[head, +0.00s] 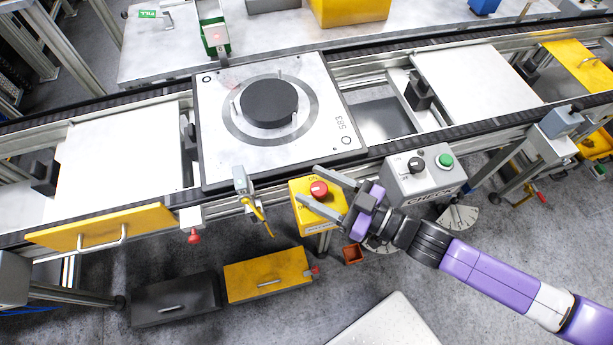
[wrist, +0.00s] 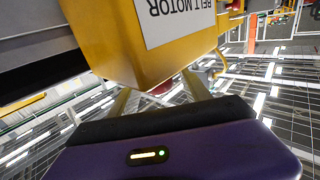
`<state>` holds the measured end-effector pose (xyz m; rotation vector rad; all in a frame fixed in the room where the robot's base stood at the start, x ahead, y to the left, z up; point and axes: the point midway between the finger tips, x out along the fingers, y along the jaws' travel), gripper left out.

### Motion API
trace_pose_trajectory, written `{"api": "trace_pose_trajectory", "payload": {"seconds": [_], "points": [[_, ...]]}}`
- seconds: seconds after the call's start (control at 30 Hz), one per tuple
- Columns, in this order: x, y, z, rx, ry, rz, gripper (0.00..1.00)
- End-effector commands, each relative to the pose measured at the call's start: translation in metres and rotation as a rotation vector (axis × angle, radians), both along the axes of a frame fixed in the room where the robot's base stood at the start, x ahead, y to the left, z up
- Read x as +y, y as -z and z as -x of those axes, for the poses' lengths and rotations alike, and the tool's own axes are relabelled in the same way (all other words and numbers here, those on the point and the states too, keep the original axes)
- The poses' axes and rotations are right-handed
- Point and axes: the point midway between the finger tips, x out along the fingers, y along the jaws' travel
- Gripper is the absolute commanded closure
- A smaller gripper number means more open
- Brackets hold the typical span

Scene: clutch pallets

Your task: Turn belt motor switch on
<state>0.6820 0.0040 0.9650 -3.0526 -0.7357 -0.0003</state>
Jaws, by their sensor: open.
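The belt motor switch is a yellow box (head: 308,222) with a red knob (head: 318,189) on top, at the front edge of the conveyor in the head view. In the wrist view the yellow box (wrist: 110,45) fills the upper middle, with an upside-down "BELT MOTOR" label (wrist: 178,18). My gripper (head: 307,184) is open, its two fingers on either side of the red knob. I cannot tell whether they touch it. A sliver of red (wrist: 162,88) shows between the fingers in the wrist view, mostly hidden by the box.
A grey "CHECK" box (head: 425,180) with a black knob (head: 415,164) and a green button (head: 445,160) stands close to the right of my gripper. A pallet (head: 215,140) with a black disc (head: 268,103) lies on the conveyor behind. A yellow-handled lever (head: 258,217) is to the left.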

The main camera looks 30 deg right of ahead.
Motion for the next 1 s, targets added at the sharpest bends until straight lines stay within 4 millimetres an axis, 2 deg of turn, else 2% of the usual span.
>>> {"api": "trace_pose_trajectory", "payload": {"seconds": [0.2,0.53,0.57,0.83,1.0], "points": [[0.010,-0.001,-0.020,0.000,0.000,0.001,0.44],[0.012,0.001,-0.023,0.000,0.000,0.001,0.44],[0.012,0.001,-0.023,0.000,0.001,0.001,0.48],[0.012,0.000,-0.023,0.000,0.000,0.001,1.00],[0.012,0.000,-0.023,0.000,0.003,0.001,1.00]]}}
